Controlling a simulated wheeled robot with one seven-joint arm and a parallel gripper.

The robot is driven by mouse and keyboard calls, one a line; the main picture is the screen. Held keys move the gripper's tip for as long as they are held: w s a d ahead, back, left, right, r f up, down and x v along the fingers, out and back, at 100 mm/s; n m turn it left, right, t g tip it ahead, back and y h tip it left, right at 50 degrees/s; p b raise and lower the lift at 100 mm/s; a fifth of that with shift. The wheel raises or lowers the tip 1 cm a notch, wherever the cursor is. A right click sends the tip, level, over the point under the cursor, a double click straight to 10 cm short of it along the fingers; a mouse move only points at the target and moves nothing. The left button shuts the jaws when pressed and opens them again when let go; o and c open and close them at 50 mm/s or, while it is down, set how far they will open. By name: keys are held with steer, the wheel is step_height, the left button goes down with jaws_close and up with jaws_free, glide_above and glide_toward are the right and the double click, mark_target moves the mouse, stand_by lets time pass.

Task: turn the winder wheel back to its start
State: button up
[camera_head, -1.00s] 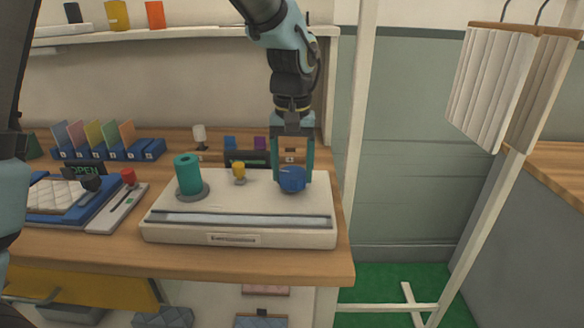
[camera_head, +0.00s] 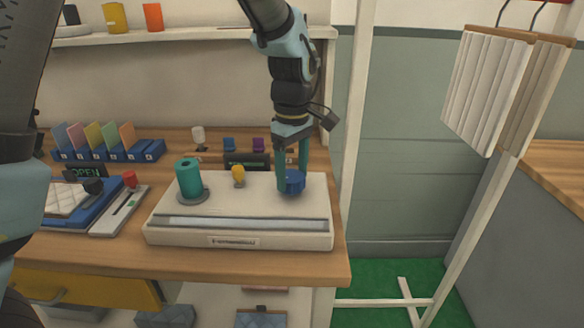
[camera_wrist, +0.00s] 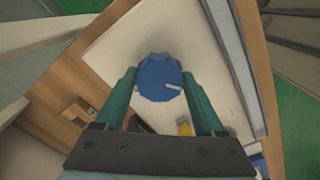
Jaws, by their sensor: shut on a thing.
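The winder wheel is a blue knob (camera_head: 293,183) on the right of the cream winder box (camera_head: 240,208), which stands on the wooden bench. My gripper (camera_head: 292,182) comes down from above with its two teal fingers on either side of the wheel, shut on it. In the wrist view the blue wheel (camera_wrist: 160,78) lies between the fingertips, with a pale mark on its face pointing right. A teal spool (camera_head: 189,177) stands on the left of the box. A yellow knob (camera_head: 238,175) stands between spool and wheel.
A rack of coloured cards (camera_head: 108,146) and a blue tray with a quilted pad (camera_head: 68,198) are to the left. Small blue and purple pieces (camera_head: 258,145) stand behind the box. Striped fabric panels (camera_head: 485,90) hang at the right. The bench's right edge is close to the box.

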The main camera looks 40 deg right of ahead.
mark_target(292, 176)
steer(key=n+p, duration=0.1)
steer(key=n, duration=0.1)
steer(key=n+p, duration=0.2)
steer(key=n, duration=0.1)
steer(key=shift+d+r+n, duration=0.1)
steer(key=shift+r+n, duration=0.15)
steer(key=shift+n, duration=0.05)
steer(key=shift+w+d+f+n+p, duration=0.1)
steer(key=shift+f+n+p, duration=0.05)
steer(key=shift+n+p, duration=1.85)
steer(key=shift+n, duration=0.3)
steer(key=o, duration=1.4)
steer(key=shift+c, duration=0.2)
step_height(292, 176, up, 11)
steer(key=b, duration=0.2)
steer(key=shift+f, duration=0.15)
